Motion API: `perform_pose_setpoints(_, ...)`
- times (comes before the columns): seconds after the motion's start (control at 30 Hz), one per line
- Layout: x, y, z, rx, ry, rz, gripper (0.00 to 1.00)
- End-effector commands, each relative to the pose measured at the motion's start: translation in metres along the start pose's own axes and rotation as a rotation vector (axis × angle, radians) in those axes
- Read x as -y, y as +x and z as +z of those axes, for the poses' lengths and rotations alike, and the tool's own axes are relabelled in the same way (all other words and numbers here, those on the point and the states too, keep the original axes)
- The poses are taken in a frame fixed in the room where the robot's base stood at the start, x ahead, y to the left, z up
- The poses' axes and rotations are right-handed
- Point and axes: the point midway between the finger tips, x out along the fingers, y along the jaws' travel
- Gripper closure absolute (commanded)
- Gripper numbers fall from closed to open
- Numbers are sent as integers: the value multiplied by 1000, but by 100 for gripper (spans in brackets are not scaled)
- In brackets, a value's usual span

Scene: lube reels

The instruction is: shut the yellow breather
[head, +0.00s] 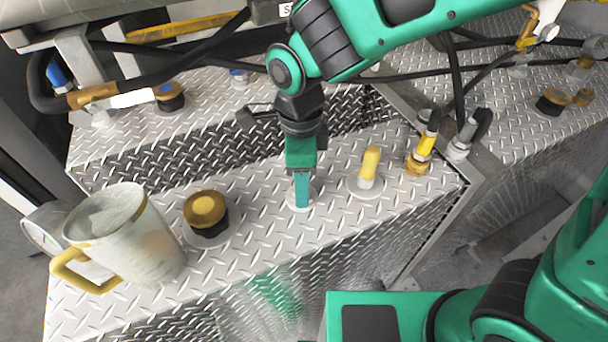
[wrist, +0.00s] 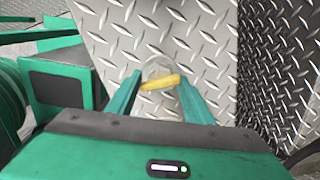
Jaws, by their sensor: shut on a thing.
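My gripper (head: 302,203) points down at a small round fitting on the diamond-plate ledge. In the wrist view, its two teal fingers (wrist: 160,90) stand on either side of a yellow bar-shaped handle (wrist: 160,82), apparently the yellow breather, and close on its ends. The handle lies crosswise over a pale round base (wrist: 157,66). In the head view the fingers hide the handle, and only the rim of the base (head: 291,204) shows. A similar yellow handle (head: 369,163) stands upright on its own round base to the right.
A black cap with a yellow top (head: 206,208) sits left of my gripper. A large pale jug (head: 135,235) with a yellow handle stands further left. A yellow-collared hose fitting (head: 427,146) rises at the right. Dark hoses cross behind. The ledge's front edge drops away.

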Motion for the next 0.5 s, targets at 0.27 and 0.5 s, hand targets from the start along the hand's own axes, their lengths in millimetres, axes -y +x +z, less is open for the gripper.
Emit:
perform_pose_setpoints(0.27, 6, -2, 0, 5, 148, -10, 75)
perform_pose_setpoints(0.5, 7, -2, 0, 8, 430, -12, 75)
